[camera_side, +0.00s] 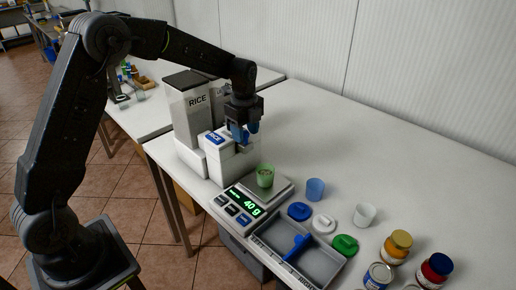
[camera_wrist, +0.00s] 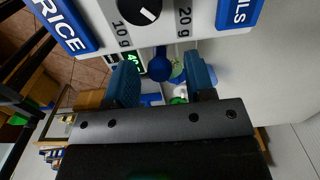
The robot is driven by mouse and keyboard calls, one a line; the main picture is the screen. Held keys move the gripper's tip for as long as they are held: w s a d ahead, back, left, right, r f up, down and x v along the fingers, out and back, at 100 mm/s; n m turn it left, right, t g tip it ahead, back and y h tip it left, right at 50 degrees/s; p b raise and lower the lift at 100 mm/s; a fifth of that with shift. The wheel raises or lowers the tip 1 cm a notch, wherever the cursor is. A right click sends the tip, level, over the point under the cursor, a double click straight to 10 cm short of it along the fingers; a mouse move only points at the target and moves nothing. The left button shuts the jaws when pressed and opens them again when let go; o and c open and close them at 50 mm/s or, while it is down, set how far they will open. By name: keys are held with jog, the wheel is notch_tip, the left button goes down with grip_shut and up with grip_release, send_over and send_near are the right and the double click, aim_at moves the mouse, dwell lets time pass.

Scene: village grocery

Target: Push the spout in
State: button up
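The blue spout (camera_wrist: 160,66) shows in the wrist view as a round-ended piece below the black dial (camera_wrist: 138,10), which sits between 10 g and 20 g marks on the white dispenser front. My gripper (camera_wrist: 161,74) is open, with one blue finger on each side of the spout and gaps visible between. In the side view my gripper (camera_side: 243,132) is at the front of the dispensers, above the scale, and hides the spout. The rice dispenser (camera_side: 188,112) has a clear hopper. A green cup (camera_side: 265,175) stands on the scale (camera_side: 247,203), which reads 40 g.
Blue (camera_side: 315,188) and white (camera_side: 364,214) cups, several lids and jars (camera_side: 397,246) stand to the right. The table's back right is clear.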

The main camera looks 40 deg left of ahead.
jog(key=shift+o, duration=0.2)
jog(key=shift+r, duration=3.5)
jog(key=s+d+r+n+t, duration=0.2)
jog(key=s+d+r+n, duration=0.1)
jog(key=s+r+n, duration=0.3)
jog(key=s+d+n+t, duration=0.1)
jog(key=s+d+n, duration=0.1)
jog(key=s+n, duration=0.4)
jog(key=s+d+n+t, duration=0.2)
jog(key=s+n, duration=0.4)
jog(key=s, duration=1)
jog(key=shift+s+t, duration=0.3)
jog(key=shift+s, duration=0.05)
